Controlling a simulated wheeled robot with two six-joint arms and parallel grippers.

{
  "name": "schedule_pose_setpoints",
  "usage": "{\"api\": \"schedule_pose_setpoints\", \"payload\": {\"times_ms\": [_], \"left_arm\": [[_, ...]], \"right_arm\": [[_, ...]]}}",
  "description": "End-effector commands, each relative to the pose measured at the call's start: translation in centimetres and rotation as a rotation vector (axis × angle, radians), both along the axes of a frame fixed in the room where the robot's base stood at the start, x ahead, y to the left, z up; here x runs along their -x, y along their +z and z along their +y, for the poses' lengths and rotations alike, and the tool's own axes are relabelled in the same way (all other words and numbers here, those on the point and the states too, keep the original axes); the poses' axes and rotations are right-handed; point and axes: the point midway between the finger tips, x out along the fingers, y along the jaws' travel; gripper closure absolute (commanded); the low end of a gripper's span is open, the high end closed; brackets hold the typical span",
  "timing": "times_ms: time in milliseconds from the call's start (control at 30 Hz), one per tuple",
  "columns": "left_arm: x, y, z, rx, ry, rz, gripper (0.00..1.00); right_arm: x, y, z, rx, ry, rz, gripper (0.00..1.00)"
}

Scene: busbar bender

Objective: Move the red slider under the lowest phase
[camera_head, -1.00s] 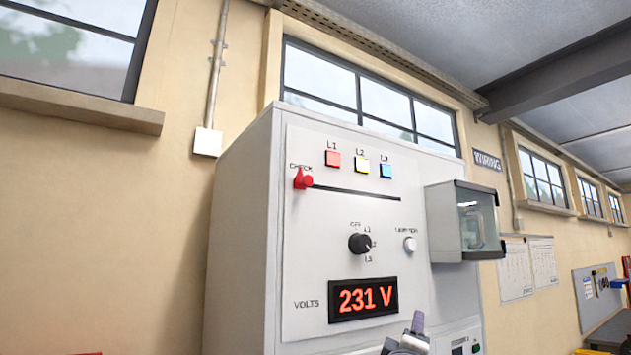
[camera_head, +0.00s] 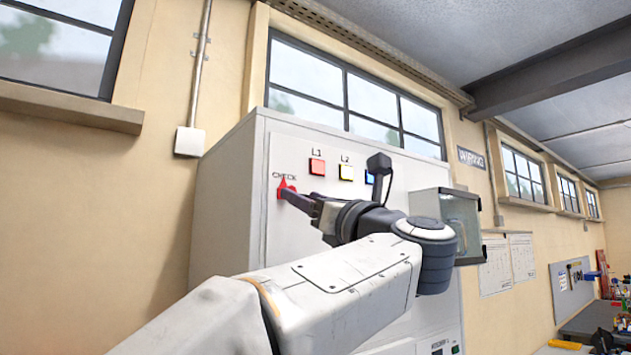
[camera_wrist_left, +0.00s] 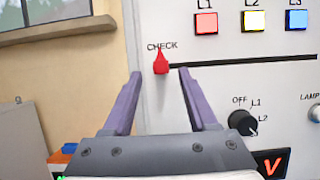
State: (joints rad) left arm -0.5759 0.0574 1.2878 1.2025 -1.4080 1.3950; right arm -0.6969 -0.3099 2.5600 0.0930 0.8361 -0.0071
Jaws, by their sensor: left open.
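The red slider (camera_head: 284,188) is at the left end of its slot, under the word CHECK. It also shows in the left wrist view (camera_wrist_left: 161,62). My left gripper (camera_head: 299,197) is open in front of it. In the left wrist view, its two purple fingers (camera_wrist_left: 159,73) stand either side of the slider, apart from it in the picture. The slot (camera_wrist_left: 240,61) runs right beneath the red L1 lamp (camera_wrist_left: 206,23), yellow L2 lamp (camera_wrist_left: 254,21) and blue L3 lamp (camera_wrist_left: 296,19). My arm hides the volt display in the head view; only its red V (camera_wrist_left: 272,165) shows in the wrist view. My right gripper is not visible.
A black selector knob (camera_wrist_left: 242,122) sits below the slot. A white lamp-test button (camera_wrist_left: 315,112) is at the right. A clear-sided box (camera_head: 447,222) juts from the cabinet's right side.

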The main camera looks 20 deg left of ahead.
Motion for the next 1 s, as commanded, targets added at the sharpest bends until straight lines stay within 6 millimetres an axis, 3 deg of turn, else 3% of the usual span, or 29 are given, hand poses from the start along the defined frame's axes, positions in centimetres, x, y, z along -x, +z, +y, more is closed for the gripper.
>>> {"api": "schedule_pose_setpoints", "payload": {"times_ms": [33, 200, 567, 667, 733, 1000], "left_arm": [[-0.4, 0.9, 0.8, -0.001, 0.004, 0.003, 0.42], [-1.6, 1.3, 2.0, -0.001, 0.002, 0.002, 0.42], [-2.0, 1.2, 2.4, -0.001, -0.001, 0.001, 0.42], [-2.0, 1.2, 2.4, -0.002, -0.001, 0.002, 0.72], [-2.0, 1.2, 2.4, -0.002, -0.001, 0.002, 0.99], [-1.9, 1.2, 2.4, -0.002, 0.000, 0.001, 1.00]], "right_arm": [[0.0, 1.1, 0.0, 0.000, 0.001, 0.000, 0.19], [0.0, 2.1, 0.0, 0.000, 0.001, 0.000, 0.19], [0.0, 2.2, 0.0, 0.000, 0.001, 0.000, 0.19], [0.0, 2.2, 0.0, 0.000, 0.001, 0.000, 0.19], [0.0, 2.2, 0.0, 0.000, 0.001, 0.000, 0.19], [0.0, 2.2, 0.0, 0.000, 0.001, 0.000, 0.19]]}}
